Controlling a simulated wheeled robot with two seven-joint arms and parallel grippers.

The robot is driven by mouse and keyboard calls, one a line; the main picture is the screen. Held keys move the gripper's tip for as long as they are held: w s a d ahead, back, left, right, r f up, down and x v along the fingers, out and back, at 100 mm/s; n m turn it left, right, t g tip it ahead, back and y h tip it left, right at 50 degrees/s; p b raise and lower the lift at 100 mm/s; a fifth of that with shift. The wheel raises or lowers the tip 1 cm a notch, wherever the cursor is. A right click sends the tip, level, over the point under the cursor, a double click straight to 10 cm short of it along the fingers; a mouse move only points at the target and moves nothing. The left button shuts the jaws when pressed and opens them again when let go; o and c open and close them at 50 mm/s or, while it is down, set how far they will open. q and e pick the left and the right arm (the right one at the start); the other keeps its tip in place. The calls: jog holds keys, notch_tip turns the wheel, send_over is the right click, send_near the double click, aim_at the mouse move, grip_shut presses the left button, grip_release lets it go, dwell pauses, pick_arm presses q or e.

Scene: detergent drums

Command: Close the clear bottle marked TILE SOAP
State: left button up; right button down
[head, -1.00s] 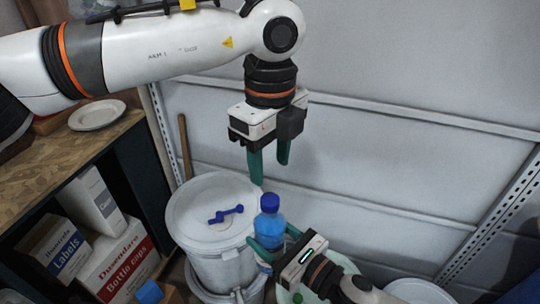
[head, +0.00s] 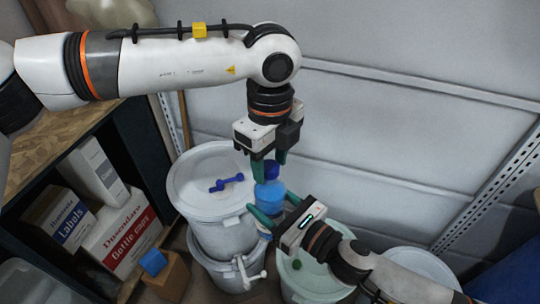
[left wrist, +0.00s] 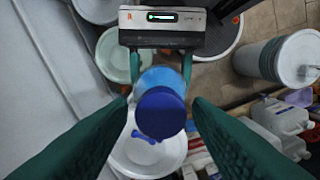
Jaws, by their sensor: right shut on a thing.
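The clear bottle (head: 270,193) holds blue liquid and stands upright with a dark blue cap (head: 271,170) on its top. No marking on it can be read. My right gripper (head: 268,210) is shut on the bottle's body from the lower right. My left gripper (head: 269,168) points down from above, its green fingers on either side of the cap. In the left wrist view the cap (left wrist: 160,112) lies between the open fingers (left wrist: 160,104), with a gap visible at least on the left. Whether the cap is screwed tight cannot be seen.
A white lidded drum (head: 205,205) stands left of the bottle, with a blue tool (head: 227,183) on its lid. A pale green drum (head: 312,275) is below my right gripper. A shelf with boxes (head: 120,230) is at left. A grey wall (head: 400,130) stands behind.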

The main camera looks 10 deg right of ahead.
pick_arm(q)
jog(key=c, duration=0.9)
jog(key=m, duration=1.3)
jog(key=shift+m, duration=0.4)
jog(key=m, duration=1)
jog(key=shift+m, duration=0.3)
jog(key=m, duration=0.6)
jog(key=shift+f, duration=0.1)
jog(key=m, duration=0.4)
jog(key=shift+m, duration=0.4)
jog(key=m, duration=0.5)
jog(key=shift+w+m, duration=0.1)
jog(key=shift+m, duration=0.2)
jog(key=o, duration=1.2)
notch_tip(320, 180, up, 12)
